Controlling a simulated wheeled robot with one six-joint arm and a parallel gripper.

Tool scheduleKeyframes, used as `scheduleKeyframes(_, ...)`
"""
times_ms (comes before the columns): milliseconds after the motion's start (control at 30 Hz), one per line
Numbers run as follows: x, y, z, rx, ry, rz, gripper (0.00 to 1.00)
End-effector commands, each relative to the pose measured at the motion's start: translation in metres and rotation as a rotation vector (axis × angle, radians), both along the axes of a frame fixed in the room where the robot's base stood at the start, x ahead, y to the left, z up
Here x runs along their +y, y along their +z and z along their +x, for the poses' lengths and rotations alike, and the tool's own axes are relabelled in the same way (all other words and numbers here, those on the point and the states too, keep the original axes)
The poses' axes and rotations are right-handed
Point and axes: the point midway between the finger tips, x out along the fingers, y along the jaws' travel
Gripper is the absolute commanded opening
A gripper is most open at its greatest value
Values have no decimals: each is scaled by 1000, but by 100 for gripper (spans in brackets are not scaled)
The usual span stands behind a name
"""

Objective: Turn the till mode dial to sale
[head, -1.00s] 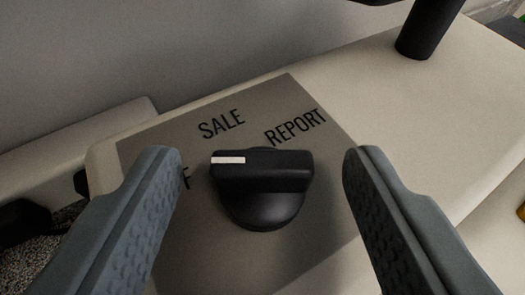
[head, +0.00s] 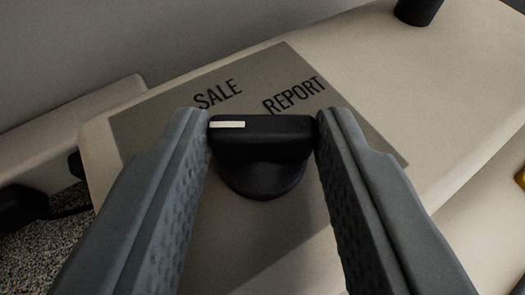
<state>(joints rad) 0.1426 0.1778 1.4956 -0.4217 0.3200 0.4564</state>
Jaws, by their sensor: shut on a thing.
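The till mode dial (head: 262,150) is a black knob with a raised grip bar and a white pointer mark on the bar's left end. It sits on a grey label plate (head: 265,72) printed SALE (head: 218,94) and REPORT (head: 294,95). The white mark points left, toward the plate's left side and not at SALE or REPORT. Any label at the left is hidden behind my left finger. My gripper (head: 263,128) is shut on the dial, with one fingertip at each end of the bar.
The plate lies on a cream till housing (head: 400,75). A black post (head: 418,10) rises from the housing at the top right. A yellow item (head: 521,177) shows at the right edge. Speckled flooring or counter (head: 55,245) and dark parts lie at the lower left.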

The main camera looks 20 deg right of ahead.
Motion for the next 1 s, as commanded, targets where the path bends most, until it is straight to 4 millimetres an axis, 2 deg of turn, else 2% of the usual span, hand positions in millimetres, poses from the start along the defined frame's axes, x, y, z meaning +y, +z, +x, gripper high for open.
scheduleKeyframes(667,6,0,2,0,-214,-1,12)
scheduleKeyframes(1000,10,0,6,-1,-415,-1,12)
